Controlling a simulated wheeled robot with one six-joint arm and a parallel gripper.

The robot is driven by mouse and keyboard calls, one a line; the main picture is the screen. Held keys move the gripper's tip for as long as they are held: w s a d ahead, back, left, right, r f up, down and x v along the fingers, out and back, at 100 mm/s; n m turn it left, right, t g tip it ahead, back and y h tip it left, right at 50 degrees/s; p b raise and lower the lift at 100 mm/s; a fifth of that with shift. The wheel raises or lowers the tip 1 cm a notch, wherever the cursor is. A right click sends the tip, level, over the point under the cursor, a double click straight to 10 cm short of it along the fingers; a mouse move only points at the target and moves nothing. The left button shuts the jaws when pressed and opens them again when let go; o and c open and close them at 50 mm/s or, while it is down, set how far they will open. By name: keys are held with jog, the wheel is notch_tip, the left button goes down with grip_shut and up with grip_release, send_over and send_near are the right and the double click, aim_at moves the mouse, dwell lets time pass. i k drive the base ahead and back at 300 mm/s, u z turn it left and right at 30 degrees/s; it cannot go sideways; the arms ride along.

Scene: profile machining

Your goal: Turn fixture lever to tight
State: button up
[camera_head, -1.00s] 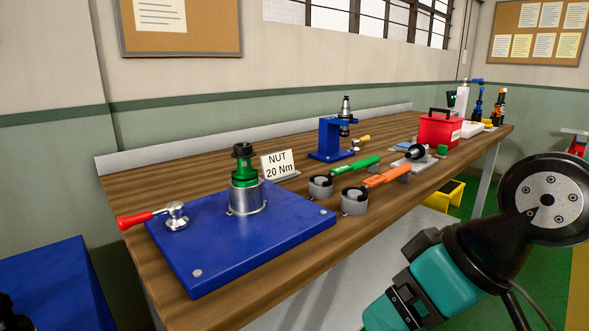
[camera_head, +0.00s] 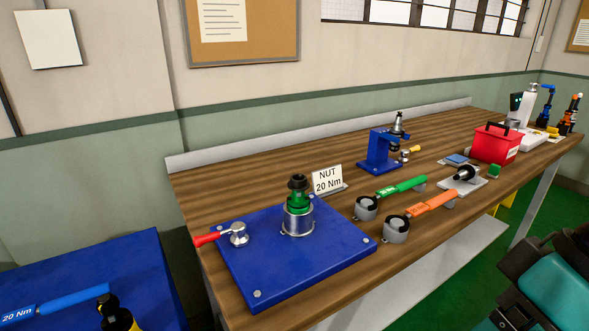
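The fixture lever (camera_head: 208,239) has a red handle and a silver metal hub (camera_head: 238,233). It sits at the left corner of the blue fixture plate (camera_head: 277,266), and its handle points left, past the plate's edge. A silver cylindrical holder (camera_head: 298,220) stands on the plate with a green and black tool part (camera_head: 298,193) upright in it. A dark and teal part of my arm shows at the lower right, well apart from the lever. My gripper's fingers are not in view.
A sign reading "NUT 20 Nm" (camera_head: 328,181) stands behind the plate. Green (camera_head: 402,187) and orange (camera_head: 432,204) handled tools lie to the right. A blue stand (camera_head: 381,153) and red box (camera_head: 495,145) are farther back. A blue surface (camera_head: 120,268) at lower left holds a blue-handled tool (camera_head: 62,304).

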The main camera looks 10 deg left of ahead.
aim_at(239, 238)
jog(key=k, duration=1.2)
jog(key=u, duration=1.1)
jog(key=i, duration=1.65)
jog(key=z, duration=0.45)
